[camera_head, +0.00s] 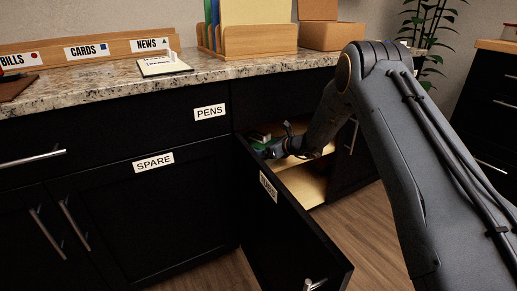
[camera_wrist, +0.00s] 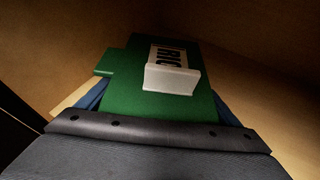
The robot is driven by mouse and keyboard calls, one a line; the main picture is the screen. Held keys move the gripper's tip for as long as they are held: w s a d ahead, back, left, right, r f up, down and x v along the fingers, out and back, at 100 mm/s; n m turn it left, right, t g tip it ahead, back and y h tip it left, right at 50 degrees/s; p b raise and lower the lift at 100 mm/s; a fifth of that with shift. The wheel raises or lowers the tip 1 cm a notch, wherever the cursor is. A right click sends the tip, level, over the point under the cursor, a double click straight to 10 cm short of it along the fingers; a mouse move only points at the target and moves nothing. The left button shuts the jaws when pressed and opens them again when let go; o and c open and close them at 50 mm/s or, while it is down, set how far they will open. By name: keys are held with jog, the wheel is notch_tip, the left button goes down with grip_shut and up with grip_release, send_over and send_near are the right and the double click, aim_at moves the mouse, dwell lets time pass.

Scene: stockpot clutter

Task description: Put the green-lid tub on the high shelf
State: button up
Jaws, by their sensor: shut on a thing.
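The green-lid tub shows in the head view as a small green patch (camera_head: 259,136) inside the open cupboard, mostly hidden by my gripper and the door. In the wrist view its green top (camera_wrist: 125,85) fills the middle, with a pale raised block (camera_wrist: 172,79) and a partly readable label, "RIC". My gripper (camera_head: 274,149) reaches over the open door and is shut on the tub; dark blue parts of it show at both sides of the green top. The high shelf (camera_head: 327,150) is a pale wooden board in the cupboard. I cannot tell whether the tub touches it.
The open black door (camera_head: 285,225) stands out to the left of my arm. A lower wooden board (camera_head: 305,187) lies below the high shelf. The granite counter (camera_head: 110,88) above holds a wooden organizer (camera_head: 258,42) and a notepad (camera_head: 163,66). The cupboard's inner walls are close around the tub.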

jog(key=shift+a+r, duration=0.1)
jog(key=shift+a, duration=0.1)
jog(key=o, duration=1.6)
jog(key=shift+d+f, duration=0.1)
jog(key=shift+f, duration=0.1)
jog(key=shift+o, duration=0.2)
jog(key=shift+r, duration=0.2)
jog(key=p+v, duration=0.3)
jog(key=v, duration=0.9)
